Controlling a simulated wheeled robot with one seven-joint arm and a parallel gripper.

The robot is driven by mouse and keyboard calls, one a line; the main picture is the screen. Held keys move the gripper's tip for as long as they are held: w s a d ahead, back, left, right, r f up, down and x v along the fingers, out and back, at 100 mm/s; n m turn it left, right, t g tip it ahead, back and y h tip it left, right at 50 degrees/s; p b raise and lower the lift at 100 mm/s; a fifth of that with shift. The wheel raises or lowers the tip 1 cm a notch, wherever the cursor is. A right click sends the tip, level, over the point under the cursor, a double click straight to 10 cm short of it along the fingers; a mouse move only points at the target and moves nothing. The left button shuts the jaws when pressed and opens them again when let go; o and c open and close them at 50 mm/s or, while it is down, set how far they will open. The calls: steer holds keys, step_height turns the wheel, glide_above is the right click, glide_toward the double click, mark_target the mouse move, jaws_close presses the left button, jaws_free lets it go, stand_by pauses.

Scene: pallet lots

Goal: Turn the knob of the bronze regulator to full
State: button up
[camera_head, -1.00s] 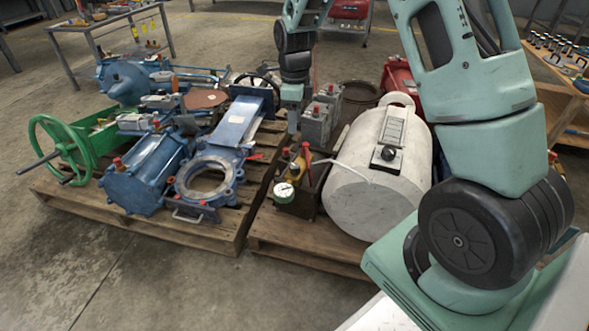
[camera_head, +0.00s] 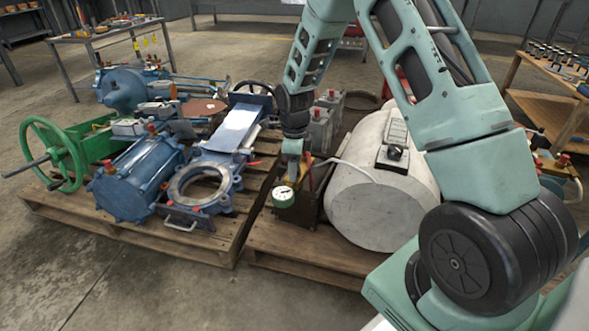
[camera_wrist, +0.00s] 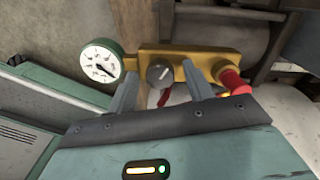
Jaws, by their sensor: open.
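The bronze regulator (camera_wrist: 206,56) lies across the upper middle of the wrist view as a gold-coloured block. Its dark round knob (camera_wrist: 159,73) with a pale mark is on the face toward me. A white dial gauge with a green rim (camera_wrist: 101,61) is on its left end, and a red fitting (camera_wrist: 233,82) is at its right. My gripper (camera_wrist: 161,77) is open, with one finger on each side of the knob; I cannot tell whether either touches it. In the head view my gripper (camera_head: 292,172) is just above the gauge (camera_head: 284,196) and hides most of the regulator.
Grey batteries (camera_head: 321,127) are behind. Blue valves and a blue cylinder (camera_head: 135,180) fill the left pallet. Open floor (camera_head: 120,280) lies in front.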

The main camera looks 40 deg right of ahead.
steer(key=shift+c, duration=0.3)
steer(key=c, duration=0.9)
steer(key=shift+p, duration=0.4)
